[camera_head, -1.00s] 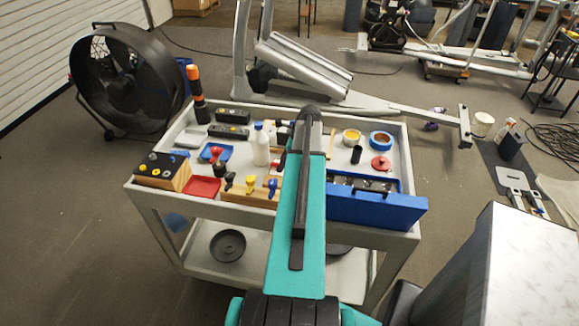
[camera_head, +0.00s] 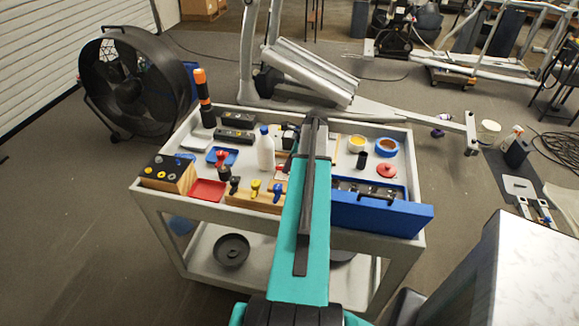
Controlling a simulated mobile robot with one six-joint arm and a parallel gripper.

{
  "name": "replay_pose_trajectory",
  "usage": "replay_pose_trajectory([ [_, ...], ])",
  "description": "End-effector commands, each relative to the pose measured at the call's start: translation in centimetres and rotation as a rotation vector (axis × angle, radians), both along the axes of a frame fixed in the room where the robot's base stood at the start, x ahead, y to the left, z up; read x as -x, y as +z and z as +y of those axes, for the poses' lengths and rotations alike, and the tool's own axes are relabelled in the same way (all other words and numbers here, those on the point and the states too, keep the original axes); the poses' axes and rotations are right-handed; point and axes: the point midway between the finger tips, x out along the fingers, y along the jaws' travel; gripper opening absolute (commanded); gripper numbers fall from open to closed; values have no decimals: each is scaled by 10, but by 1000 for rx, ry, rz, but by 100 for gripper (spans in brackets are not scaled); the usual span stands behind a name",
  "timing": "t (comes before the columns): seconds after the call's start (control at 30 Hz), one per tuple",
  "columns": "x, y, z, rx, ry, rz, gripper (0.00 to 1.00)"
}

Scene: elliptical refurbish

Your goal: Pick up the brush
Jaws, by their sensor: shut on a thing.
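I cannot pick out the brush with certainty. A thin pale-yellow stick (camera_head: 335,148) shows just right of my arm on the cart top, and I cannot tell whether it is part of the brush. My teal and black arm reaches forward over the middle of the grey cart (camera_head: 407,160). My gripper is hidden beyond the arm's dark far end, so its jaws and anything in them do not show.
A white bottle (camera_head: 265,153) stands left of my arm. A blue box (camera_head: 380,215) lies at the right front. A wooden block (camera_head: 168,173) and a red tray (camera_head: 208,190) sit at the left. A black fan (camera_head: 135,85) stands behind left.

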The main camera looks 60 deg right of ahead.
Motion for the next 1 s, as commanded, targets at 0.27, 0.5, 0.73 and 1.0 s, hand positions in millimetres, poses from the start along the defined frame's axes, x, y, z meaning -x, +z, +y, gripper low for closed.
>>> replay_pose_trajectory([
  [0.27, 0, 23, 0, 2, 0, -1, 0],
  [0.5, 0, 57, -1, 3, 0, -1, 0],
  [0.73, 0, 93, -1, 3, -1, -1, 0],
  [1.0, 0, 135, -2, 3, -1, -1, 0],
])
